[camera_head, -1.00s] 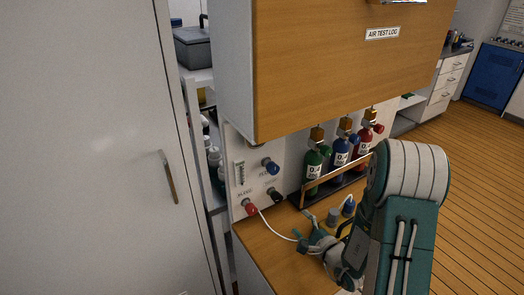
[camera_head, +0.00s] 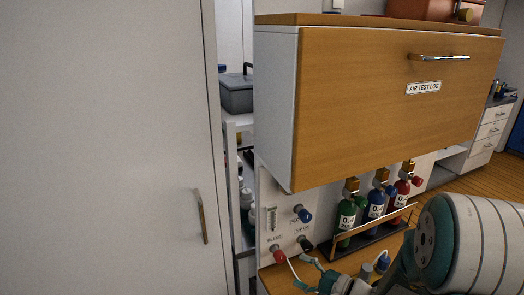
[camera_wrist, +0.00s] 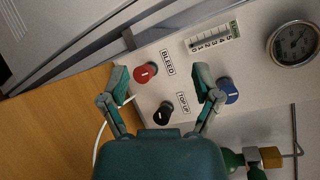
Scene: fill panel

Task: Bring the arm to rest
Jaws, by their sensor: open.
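My gripper (camera_head: 304,273) is at the bottom of the head view, above the wooden counter (camera_wrist: 55,118) and close in front of the white panel. Its two fingers are spread apart with nothing held between them, as the wrist view (camera_wrist: 160,78) shows. In that view the red BLEED knob (camera_wrist: 144,74) lies between the fingers in the picture, near the left fingertip; whether it touches cannot be told. The black TOP UP knob (camera_wrist: 166,112) shows between the fingers too. The blue knob (camera_wrist: 229,90) is just right of the right finger. My arm is bent at the lower right.
A wooden cabinet labelled AIR TEST LOG (camera_head: 365,120) overhangs the panel. Green (camera_head: 346,217), blue (camera_head: 376,204) and red (camera_head: 401,195) bottles stand behind a rail. A white tube (camera_wrist: 98,143) runs beside the gripper. A grey door (camera_head: 110,150) fills the left.

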